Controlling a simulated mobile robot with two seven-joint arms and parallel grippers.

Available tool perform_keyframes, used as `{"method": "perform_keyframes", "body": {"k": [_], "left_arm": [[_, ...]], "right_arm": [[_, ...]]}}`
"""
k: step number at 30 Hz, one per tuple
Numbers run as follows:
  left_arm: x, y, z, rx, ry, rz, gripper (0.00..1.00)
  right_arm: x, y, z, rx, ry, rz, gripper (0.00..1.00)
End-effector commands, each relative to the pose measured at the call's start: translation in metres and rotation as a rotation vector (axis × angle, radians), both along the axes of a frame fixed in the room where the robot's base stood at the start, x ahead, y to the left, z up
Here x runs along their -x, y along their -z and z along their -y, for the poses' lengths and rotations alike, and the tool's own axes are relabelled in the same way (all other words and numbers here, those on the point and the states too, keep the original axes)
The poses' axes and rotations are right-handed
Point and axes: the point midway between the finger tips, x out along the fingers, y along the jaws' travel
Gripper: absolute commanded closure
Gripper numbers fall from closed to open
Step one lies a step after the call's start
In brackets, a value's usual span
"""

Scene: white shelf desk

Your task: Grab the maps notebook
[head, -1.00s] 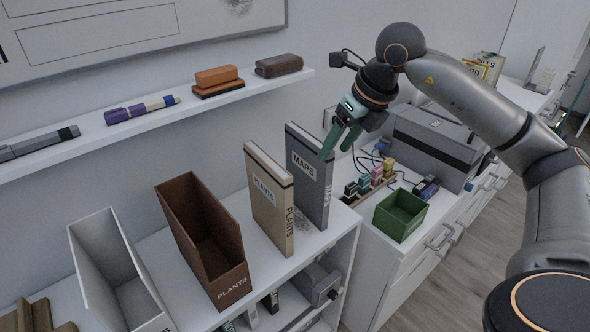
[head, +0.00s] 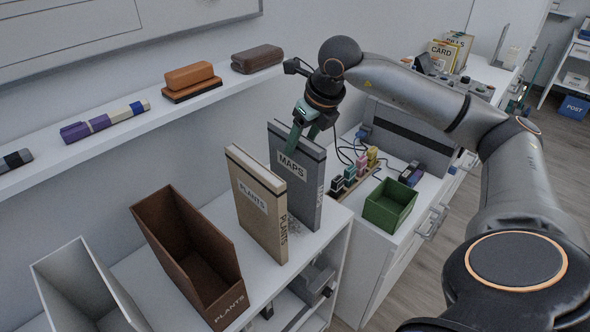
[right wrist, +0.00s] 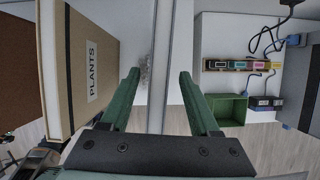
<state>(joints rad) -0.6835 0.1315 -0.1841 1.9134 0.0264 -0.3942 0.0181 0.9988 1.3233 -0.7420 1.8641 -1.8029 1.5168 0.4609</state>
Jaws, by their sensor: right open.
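The maps notebook (head: 298,185) is a grey binder labelled MAPS, standing upright on the white shelf top. My right gripper (head: 302,140) is at its upper edge, with one finger in front of the cover. My left gripper is not in view.
A brown box (head: 188,255) and a white box (head: 80,290) stand left on the shelf. A green bin (head: 390,205) and a rack of small coloured items (head: 352,172) are to the right. A wall shelf (head: 110,135) with erasers and markers runs behind.

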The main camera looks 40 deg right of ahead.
Motion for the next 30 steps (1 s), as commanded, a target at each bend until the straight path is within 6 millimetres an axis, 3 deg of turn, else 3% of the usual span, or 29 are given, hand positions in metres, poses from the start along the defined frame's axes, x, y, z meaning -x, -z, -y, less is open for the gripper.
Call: {"method": "perform_keyframes", "body": {"k": [6,11,30], "left_arm": [[-0.002,-0.010,0.000,0.001,0.000,0.003,0.50],[-0.003,-0.011,0.000,0.000,0.000,0.006,0.50],[-0.003,-0.006,0.000,0.000,0.000,0.007,0.50]], "right_arm": [[-0.025,0.022,-0.002,-0.002,0.000,-0.003,0.38],[-0.030,0.037,-0.002,0.000,0.000,-0.001,0.38],[-0.031,0.043,-0.002,-0.001,0.000,0.000,0.38]]}}
